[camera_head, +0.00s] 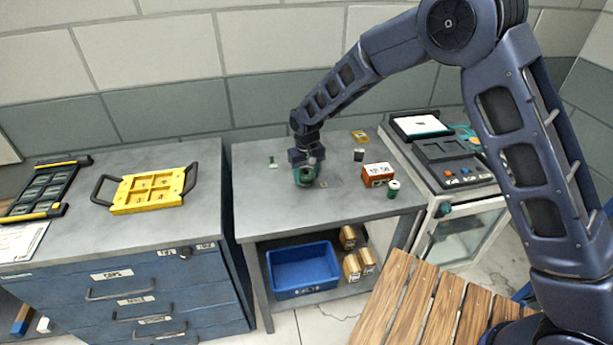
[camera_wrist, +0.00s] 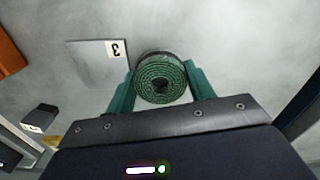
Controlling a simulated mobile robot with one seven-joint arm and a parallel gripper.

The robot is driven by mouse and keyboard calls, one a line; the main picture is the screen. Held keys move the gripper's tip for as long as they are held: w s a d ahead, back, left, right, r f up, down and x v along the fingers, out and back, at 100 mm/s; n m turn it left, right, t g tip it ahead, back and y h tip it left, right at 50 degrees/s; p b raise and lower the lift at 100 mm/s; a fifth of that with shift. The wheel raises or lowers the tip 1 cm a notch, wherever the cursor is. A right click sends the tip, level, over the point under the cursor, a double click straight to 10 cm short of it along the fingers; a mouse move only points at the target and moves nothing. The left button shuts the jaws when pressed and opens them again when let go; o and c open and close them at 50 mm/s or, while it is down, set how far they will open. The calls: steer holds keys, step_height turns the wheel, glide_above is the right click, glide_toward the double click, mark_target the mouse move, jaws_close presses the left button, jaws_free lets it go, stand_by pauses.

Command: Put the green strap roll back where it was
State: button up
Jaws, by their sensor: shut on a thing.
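My gripper (camera_head: 305,166) is over the middle table (camera_head: 262,196), pointing down. It is shut on the green strap roll (camera_head: 307,177). In the wrist view the roll (camera_wrist: 160,82) shows its spiral end and dark centre hole, between the two green fingers of my gripper (camera_wrist: 159,90). A flat grey plate marked 3 (camera_wrist: 98,62) lies on the tabletop beside the roll, to its left in the wrist view. I cannot tell whether the roll touches the tabletop.
An orange box (camera_head: 377,174), a green-and-white spool (camera_head: 393,190), a dark block (camera_head: 358,155) and a small green item (camera_head: 272,162) stand on the table. A blue bin (camera_head: 303,269) sits below. A drawer cabinet bears a yellow case (camera_head: 149,190). Tabletop left of my gripper is mostly clear.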

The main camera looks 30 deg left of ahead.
mark_target(307, 173)
steer(key=shift+f, duration=0.45)
steer(key=shift+f, duration=0.1)
steer(key=o, duration=1)
steer(key=shift+o, duration=0.2)
step_height(307, 173, up, 12)
